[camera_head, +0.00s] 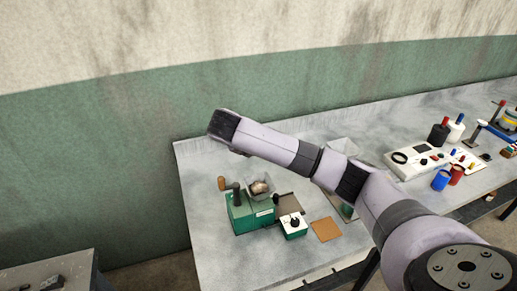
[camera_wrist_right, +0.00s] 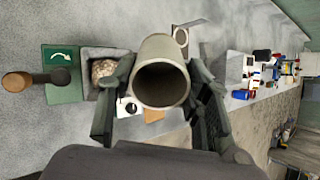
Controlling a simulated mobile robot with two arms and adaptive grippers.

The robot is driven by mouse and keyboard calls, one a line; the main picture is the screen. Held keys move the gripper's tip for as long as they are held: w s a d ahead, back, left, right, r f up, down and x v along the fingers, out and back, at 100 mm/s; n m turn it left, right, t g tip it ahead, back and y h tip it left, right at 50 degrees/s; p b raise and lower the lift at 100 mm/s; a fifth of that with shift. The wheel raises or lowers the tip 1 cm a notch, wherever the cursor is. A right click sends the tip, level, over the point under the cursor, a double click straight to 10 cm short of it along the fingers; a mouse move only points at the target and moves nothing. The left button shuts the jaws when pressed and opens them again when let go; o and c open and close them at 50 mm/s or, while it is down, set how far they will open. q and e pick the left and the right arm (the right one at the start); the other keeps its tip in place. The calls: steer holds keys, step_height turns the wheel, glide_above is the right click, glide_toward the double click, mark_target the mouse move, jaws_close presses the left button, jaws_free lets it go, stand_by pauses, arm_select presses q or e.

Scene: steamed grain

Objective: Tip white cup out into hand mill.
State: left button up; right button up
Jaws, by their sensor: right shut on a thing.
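The hand mill (camera_head: 250,217) is a green block on the table with a grey hopper on top and a crank with a brown knob. Its hopper (camera_wrist_right: 88,90) shows in the right wrist view with pale brown lumpy material inside. My right gripper (camera_wrist_right: 160,112) is shut on the white cup (camera_wrist_right: 150,48), which looks pale grey here. The cup's round opening faces the wrist camera, and its inside is dark, so I cannot tell its contents. The cup appears beside the hopper in that view. In the head view the cup and right fingers are not visible. My left gripper is not in view.
A small white-topped green box (camera_head: 293,226) with a black knob stands right of the mill. A tan square (camera_head: 326,229) lies beside it. A white device (camera_head: 425,160), bottles and blue and red cups (camera_head: 441,180) stand farther right. The table left of the mill is clear.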

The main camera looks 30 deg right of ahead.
steer(key=shift+g+y, duration=0.3)
steer(key=shift+y, duration=0.2)
steer(key=y, duration=0.1)
steer(key=g+y, duration=0.1)
steer(key=shift+w+r+y, duration=0.1)
steer(key=shift+r+y, duration=0.25)
steer(key=shift+y, duration=0.05)
steer(key=g+y, duration=0.2)
steer(key=y, duration=0.1)
steer(key=shift+r+y, duration=0.15)
steer(key=shift+y, duration=0.25)
